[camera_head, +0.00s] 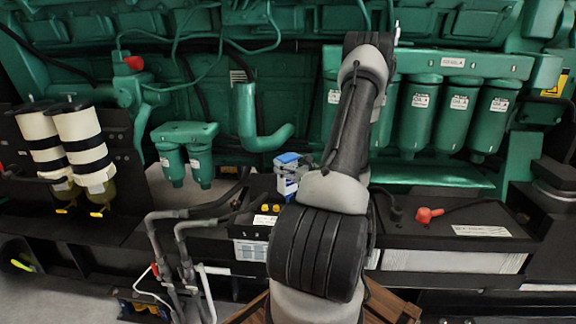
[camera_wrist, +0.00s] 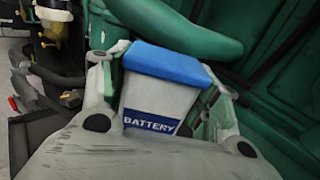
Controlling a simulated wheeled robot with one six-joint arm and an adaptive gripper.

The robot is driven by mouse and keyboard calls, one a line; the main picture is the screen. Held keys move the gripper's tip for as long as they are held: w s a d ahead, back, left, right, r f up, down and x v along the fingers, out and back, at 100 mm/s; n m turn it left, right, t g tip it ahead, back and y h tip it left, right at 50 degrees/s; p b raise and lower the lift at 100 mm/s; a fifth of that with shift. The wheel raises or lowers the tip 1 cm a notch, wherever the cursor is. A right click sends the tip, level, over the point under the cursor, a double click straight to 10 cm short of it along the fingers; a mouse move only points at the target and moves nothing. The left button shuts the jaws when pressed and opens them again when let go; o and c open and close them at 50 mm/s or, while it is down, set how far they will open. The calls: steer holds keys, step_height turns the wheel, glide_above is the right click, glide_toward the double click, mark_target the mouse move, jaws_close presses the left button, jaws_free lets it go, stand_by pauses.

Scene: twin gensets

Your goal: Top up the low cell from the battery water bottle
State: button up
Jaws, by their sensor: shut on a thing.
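The battery water bottle (camera_head: 287,184) is white with a blue top and shows just left of my arm in the head view. In the wrist view the bottle (camera_wrist: 160,103) shows its "BATTERY" label and blue top (camera_wrist: 165,62) between the two fingers. My gripper (camera_wrist: 158,88) is shut on the bottle, which is held above the left battery (camera_head: 250,246). Yellow cell caps (camera_head: 270,207) show on that battery's top. My arm hides much of the battery, and I cannot tell which cell is low.
Another battery (camera_head: 455,258) with a red terminal cover (camera_head: 428,214) lies to the right. Grey pipes (camera_head: 185,250) rise at left. The green engine (camera_head: 265,105), with a curved pipe (camera_head: 250,118) and green filters (camera_head: 460,115), stands close behind.

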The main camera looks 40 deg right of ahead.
mark_target(288, 157)
stand_by(0.3)
steer(key=shift+r, duration=2.1)
steer(key=s+a, duration=0.8)
steer(key=a, duration=0.2)
steer(key=shift+s+r, duration=0.2)
steer(key=shift+r, duration=0.05)
